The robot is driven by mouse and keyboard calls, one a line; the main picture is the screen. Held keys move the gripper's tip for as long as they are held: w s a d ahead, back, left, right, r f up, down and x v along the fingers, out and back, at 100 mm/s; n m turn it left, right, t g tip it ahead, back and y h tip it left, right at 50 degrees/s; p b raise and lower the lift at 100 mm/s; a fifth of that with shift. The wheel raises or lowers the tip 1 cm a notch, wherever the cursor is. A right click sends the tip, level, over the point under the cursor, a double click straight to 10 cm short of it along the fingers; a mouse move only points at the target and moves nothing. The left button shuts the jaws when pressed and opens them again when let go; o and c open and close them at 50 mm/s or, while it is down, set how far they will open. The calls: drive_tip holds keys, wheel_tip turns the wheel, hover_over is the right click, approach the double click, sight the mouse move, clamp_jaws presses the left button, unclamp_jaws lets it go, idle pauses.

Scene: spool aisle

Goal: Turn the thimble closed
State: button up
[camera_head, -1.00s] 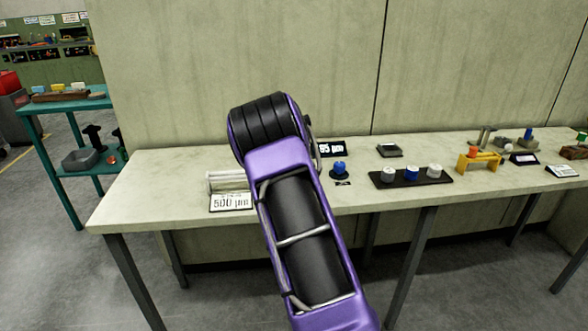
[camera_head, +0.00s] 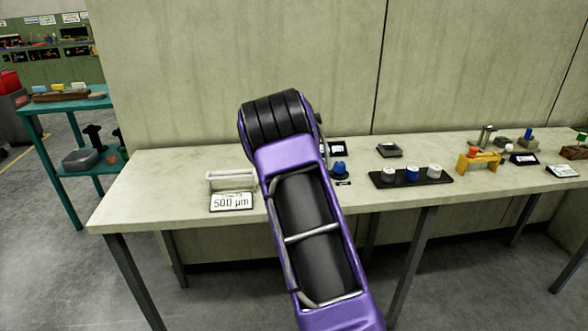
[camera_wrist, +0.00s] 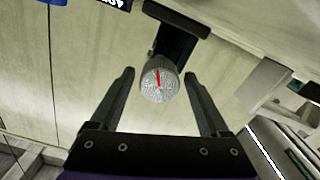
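The thimble (camera_wrist: 159,82) is a silvery knurled knob with a red line on its end face, seen in the wrist view. It sits at the end of a dark mount (camera_wrist: 176,42). My gripper (camera_wrist: 160,74) is open, with one finger on each side of the thimble and visible gaps between. I cannot tell whether the fingertips reach as deep as the knob. In the head view my own arm hides the thimble and the gripper.
A card reading 500 µm (camera_head: 231,201) stands before a light-coloured holder (camera_head: 230,180) on the bench (camera_head: 150,185). A blue knob (camera_head: 340,168) and a black tray (camera_head: 438,178) with several spools lie to the right. The bench's left end is clear.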

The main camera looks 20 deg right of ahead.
drive_tip(key=shift+o, duration=0.2)
drive_tip(key=v, duration=1.7)
drive_tip(key=shift+s, duration=0.2)
drive_tip(key=shift+r, duration=0.1)
